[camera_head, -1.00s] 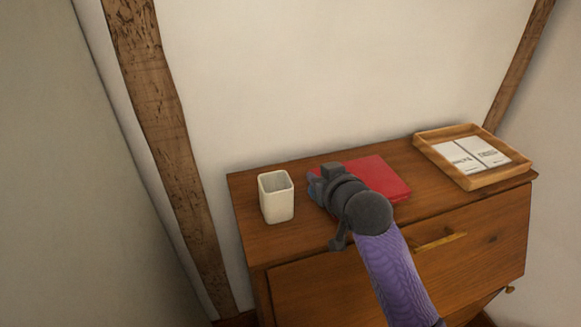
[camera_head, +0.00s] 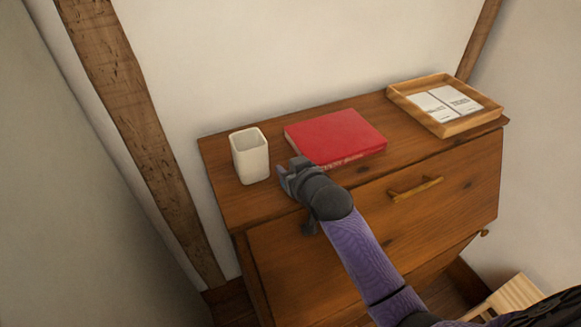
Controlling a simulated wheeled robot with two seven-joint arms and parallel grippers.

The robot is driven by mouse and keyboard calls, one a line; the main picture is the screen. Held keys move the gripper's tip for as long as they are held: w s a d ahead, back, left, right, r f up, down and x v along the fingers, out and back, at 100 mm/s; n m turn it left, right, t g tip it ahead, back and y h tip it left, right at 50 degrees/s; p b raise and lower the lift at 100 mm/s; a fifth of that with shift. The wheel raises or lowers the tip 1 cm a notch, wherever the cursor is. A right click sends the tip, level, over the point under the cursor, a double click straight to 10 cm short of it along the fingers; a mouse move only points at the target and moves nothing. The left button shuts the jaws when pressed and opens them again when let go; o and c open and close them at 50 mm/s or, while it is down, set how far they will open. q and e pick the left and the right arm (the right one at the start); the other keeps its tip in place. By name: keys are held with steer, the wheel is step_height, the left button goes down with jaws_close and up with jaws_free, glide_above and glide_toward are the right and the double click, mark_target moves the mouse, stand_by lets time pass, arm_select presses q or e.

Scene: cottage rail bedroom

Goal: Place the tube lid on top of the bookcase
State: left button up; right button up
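My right gripper (camera_head: 287,176) is over the front edge of a wooden drawer chest (camera_head: 222,205), between a white cup (camera_head: 250,157) and a red book (camera_head: 335,137). It is small and dark, seen from behind, and I cannot tell whether its fingers are open or hold anything. No tube lid can be made out in the view. No bookcase is recognisable; the chest with its drawer is the only large piece of furniture shown in full. My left gripper is not in view.
A wooden tray (camera_head: 402,98) with white cards (camera_head: 446,103) stands at the chest's right end. The drawer front has a brass handle (camera_head: 415,188). A pale wooden piece (camera_head: 514,296) is at the lower right. Walls stand behind and to the left.

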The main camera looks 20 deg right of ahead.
steer(key=shift+o, duration=1)
